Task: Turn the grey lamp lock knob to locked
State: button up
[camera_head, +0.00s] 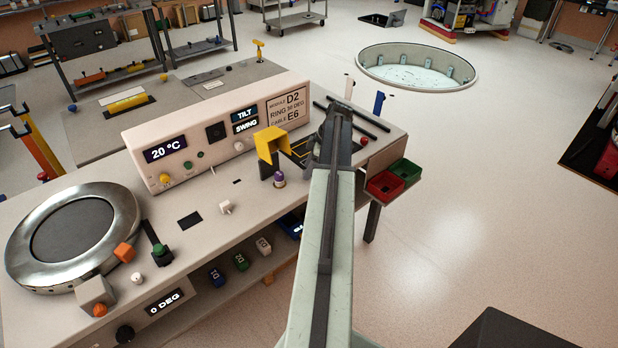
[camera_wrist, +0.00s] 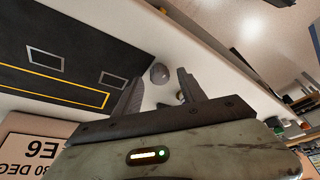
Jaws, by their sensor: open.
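A round grey knob (camera_wrist: 160,73) shows in the wrist view on the pale bench top, between and beyond the fingertips of my gripper (camera_wrist: 157,84). I take it for the lamp lock knob, but no label on it can be read. My gripper is open, with one dark finger on each side of the knob's line and nothing held. A second small round part (camera_wrist: 181,96) is partly hidden by the right finger. Whether a finger touches the knob cannot be told. In the head view my arm covers this part of the bench, and the grey knob cannot be made out.
A dark panel with yellow lines (camera_wrist: 60,95) lies left of the fingers. A yellow hood (camera_head: 271,143) and the console (camera_head: 215,130) stand left of my arm. Red (camera_head: 384,185) and green (camera_head: 405,171) bins hang at the bench's right edge. Open floor lies beyond.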

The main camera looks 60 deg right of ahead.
jog(key=shift+w+f, duration=0.1)
jog(key=shift+f, duration=0.2)
grip_shut()
jog(key=shift+a, duration=0.1)
jog(key=shift+m, duration=0.3)
jog(key=m, duration=0.1)
jog(key=m+h, duration=0.1)
jog(key=m, duration=0.1)
jog(key=m+h, duration=0.1)
jog(key=m, duration=0.1)
jog(key=shift+a, duration=0.25)
jog(key=m+h, duration=0.2)
jog(key=m, duration=0.4)
jog(key=shift+m, duration=0.3)
grip_release()
